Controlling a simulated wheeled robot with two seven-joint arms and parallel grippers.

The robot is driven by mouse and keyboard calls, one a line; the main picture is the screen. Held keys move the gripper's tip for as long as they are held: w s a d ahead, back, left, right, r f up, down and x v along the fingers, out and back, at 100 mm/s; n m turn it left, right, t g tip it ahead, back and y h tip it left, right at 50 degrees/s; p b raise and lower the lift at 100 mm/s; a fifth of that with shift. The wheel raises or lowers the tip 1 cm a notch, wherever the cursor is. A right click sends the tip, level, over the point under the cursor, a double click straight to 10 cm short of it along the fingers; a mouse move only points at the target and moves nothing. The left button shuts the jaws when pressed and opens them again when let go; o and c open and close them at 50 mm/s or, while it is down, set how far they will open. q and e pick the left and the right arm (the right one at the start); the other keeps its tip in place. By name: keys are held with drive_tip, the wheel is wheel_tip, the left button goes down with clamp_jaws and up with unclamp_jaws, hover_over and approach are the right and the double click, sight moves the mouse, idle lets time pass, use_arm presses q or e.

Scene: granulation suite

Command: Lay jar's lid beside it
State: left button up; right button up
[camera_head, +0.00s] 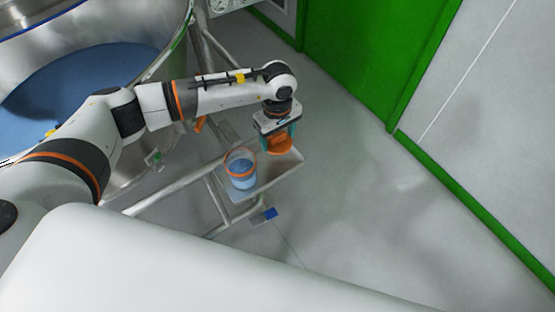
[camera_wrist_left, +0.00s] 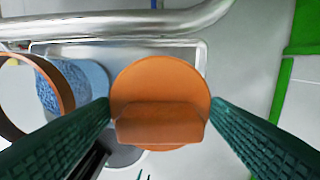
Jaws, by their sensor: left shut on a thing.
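The jar (camera_head: 241,172) is clear with an orange rim and blue contents, standing uncovered on the left part of a small metal shelf. It also shows at the left of the left wrist view (camera_wrist_left: 80,85). The orange lid (camera_head: 281,147), round with a block-shaped grip, is to the right of the jar and apart from it. My left gripper (camera_head: 279,135) points down over the shelf's right part, its teal fingers shut on the lid; the lid sits between them in the left wrist view (camera_wrist_left: 160,90). I cannot tell whether the lid touches the shelf. My right gripper is not in view.
The shelf (camera_head: 262,188) has a raised rim and little free room. A metal tube frame (camera_head: 165,198) supports it beside a large steel vessel (camera_head: 90,50) with a blue interior. A green door (camera_head: 362,45) stands behind; the floor at right is clear.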

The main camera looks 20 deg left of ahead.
sight(275, 147)
use_arm(q)
drive_tip(key=f, duration=0.4)
drive_tip(key=shift+s+a, duration=0.1)
drive_tip(key=shift+a, duration=0.25)
drive_tip(key=shift+f, duration=0.35)
wheel_tip(275, 147, down, 2)
drive_tip(key=shift+d+f+p, duration=0.15)
drive_tip(key=shift+p, duration=0.2)
drive_tip(key=shift+f, duration=0.4)
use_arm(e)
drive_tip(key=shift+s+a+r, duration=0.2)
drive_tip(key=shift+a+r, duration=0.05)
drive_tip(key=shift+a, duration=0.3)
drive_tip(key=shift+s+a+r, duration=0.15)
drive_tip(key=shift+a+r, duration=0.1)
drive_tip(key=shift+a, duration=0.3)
use_arm(q)
drive_tip(key=shift+f, duration=0.1)
drive_tip(key=o, duration=0.9)
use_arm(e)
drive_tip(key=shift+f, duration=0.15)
use_arm(q)
drive_tip(key=shift+o, duration=0.2)
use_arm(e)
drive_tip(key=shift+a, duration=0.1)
